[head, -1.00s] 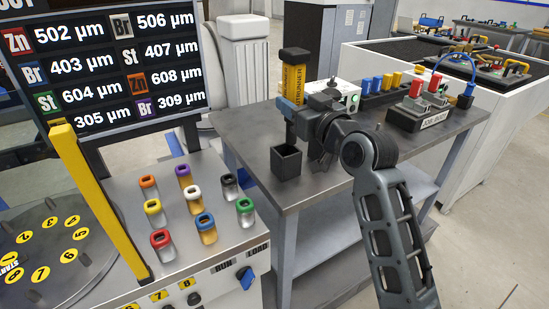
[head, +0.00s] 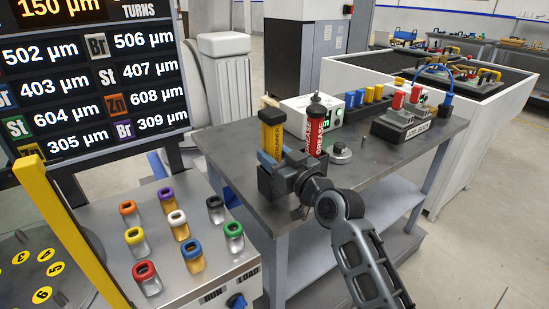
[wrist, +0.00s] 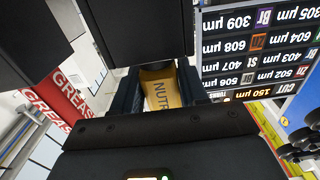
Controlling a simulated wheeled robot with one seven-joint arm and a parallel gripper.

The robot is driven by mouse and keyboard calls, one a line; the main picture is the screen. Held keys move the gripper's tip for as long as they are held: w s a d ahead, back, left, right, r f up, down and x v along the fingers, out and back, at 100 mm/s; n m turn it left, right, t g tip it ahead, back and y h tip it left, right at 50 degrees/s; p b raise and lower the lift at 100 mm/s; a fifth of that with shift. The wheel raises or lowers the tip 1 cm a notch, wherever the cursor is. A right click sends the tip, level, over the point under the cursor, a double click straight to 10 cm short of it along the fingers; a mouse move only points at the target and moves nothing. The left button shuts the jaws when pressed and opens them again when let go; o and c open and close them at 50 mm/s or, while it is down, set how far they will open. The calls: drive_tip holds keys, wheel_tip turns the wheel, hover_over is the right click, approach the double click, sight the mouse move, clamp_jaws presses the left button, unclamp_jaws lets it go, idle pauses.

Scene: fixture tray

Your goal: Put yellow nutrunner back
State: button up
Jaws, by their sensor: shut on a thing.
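The yellow nutrunner (head: 272,136), with a dark cap, is upright near the left front edge of the grey bench (head: 240,152). My gripper (head: 271,160) is shut on its body. In the wrist view the yellow body (wrist: 160,92) shows between the two dark fingers (wrist: 158,84).
A red grease tube (head: 317,130) stands close to the right, also in the wrist view (wrist: 55,98). A silver round part (head: 340,153) and a white box (head: 296,112) are nearby.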

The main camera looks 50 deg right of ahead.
drive_tip(key=shift+f, duration=0.25)
drive_tip(key=o, duration=1.2)
drive_tip(key=shift+c, duration=0.2)
drive_tip(key=shift+r, duration=0.2)
drive_tip(key=s+a+f+n+g+y+b, duration=0.1)
drive_tip(key=s+a+f, duration=0.1)
drive_tip(key=s+a, duration=0.5)
drive_tip(key=s+a+f+n+y+b, duration=0.1)
drive_tip(key=s+a, duration=0.7)
drive_tip(key=s, duration=0.9)
drive_tip(key=s+a+f+n+g+y+b, duration=0.1)
drive_tip(key=s+a+f+y, duration=0.2)
drive_tip(key=s+a, duration=0.5)
drive_tip(key=s+f, duration=0.1)
drive_tip(key=s, duration=0.4)
drive_tip(key=shift+f+g, duration=0.3)
